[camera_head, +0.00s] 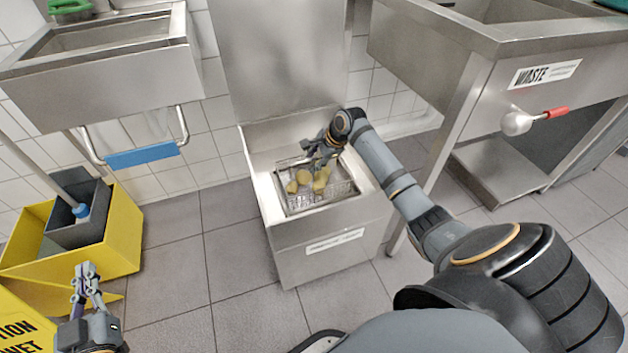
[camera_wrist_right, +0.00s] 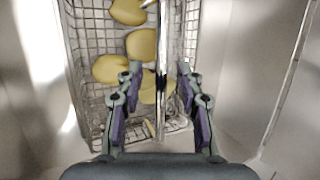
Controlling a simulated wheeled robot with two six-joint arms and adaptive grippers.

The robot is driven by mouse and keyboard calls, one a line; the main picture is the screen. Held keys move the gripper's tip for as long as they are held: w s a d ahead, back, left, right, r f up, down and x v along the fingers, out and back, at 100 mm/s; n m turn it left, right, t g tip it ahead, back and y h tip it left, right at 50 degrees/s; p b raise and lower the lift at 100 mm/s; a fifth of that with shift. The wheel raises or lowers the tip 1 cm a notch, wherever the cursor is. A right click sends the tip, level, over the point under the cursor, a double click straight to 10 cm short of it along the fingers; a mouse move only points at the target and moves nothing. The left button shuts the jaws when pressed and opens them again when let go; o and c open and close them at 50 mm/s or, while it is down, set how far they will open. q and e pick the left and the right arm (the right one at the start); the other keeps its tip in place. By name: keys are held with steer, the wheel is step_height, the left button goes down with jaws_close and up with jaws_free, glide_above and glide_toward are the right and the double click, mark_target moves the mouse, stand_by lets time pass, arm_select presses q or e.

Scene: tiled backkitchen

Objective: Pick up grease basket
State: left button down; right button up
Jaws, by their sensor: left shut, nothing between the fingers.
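The grease basket (camera_head: 340,190) is a wire-mesh basket holding several yellow lumps (camera_head: 304,177), inside an open steel unit (camera_head: 330,250). In the right wrist view the basket's mesh wall (camera_wrist_right: 92,40) shows, with a thin metal bar (camera_wrist_right: 162,60) running over it. My right gripper (camera_head: 318,160) is over the basket. In its wrist view the right gripper (camera_wrist_right: 161,72) is open, one finger on each side of the bar, apart from it. My left gripper (camera_head: 83,268) is shut and empty at the lower left, far from the basket.
A yellow mop bucket (camera_head: 122,245) stands at the left, near my left gripper, with a yellow sign (camera_head: 22,325) before it. A steel sink (camera_head: 120,75) is at upper left. A counter labelled WASTE (camera_head: 590,70) is on the right. Tiled floor is clear left of the unit.

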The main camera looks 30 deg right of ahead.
steer(key=shift+c, duration=0.4)
jaws_close()
arm_select(q)
steer(key=shift+f, duration=0.1)
arm_select(e)
steer(key=shift+r, duration=0.1)
